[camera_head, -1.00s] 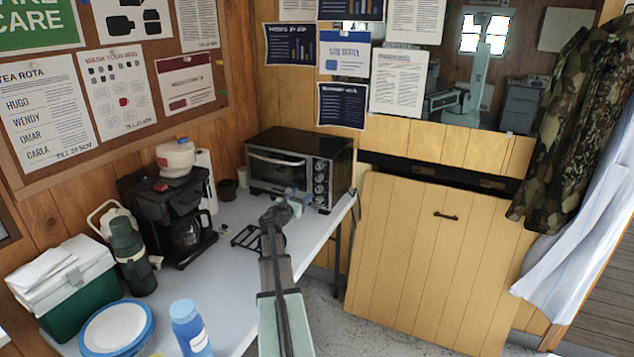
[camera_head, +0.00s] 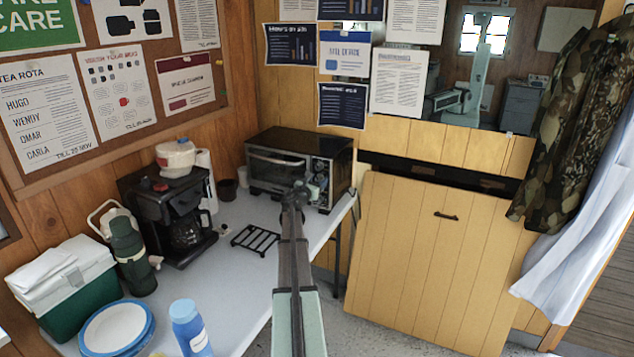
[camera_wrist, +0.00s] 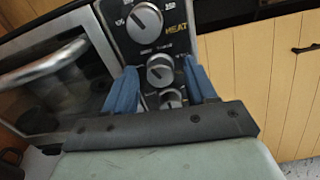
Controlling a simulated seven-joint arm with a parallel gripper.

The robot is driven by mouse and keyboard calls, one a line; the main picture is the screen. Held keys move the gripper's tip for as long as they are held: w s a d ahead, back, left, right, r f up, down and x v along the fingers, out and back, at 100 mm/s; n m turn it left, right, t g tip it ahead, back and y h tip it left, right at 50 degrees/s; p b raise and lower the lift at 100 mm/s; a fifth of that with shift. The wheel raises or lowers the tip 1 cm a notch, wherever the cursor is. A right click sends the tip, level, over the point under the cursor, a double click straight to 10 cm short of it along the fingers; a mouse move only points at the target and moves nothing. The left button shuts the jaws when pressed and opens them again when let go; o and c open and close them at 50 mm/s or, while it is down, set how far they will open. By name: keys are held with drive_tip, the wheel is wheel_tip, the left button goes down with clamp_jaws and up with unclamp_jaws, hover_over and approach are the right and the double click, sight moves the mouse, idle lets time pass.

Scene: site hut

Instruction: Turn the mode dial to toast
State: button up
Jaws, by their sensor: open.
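The toaster oven (camera_head: 300,146) stands on the table against the back wall, with a column of dials on the right of its front. In the wrist view a large dial (camera_wrist: 144,22) sits at the top beside the word HEAT. Below it is a smaller dial (camera_wrist: 160,71), and a lower dial (camera_wrist: 172,98) is partly hidden by my gripper. My gripper (camera_wrist: 162,76) is open, its blue fingers on either side of the smaller dial; contact cannot be told. The mode and toast lettering is too small to read. In the head view my gripper (camera_head: 308,190) covers part of the panel.
The oven door handle (camera_wrist: 42,62) juts out left of the dials. A black rack (camera_head: 255,239) lies on the table, with a coffee maker (camera_head: 165,215) farther left. A yellow wooden panel (camera_head: 430,260) stands right of the table.

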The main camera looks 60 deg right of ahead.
drive_tip(key=shift+d, duration=0.1)
clamp_jaws()
idle(0.6)
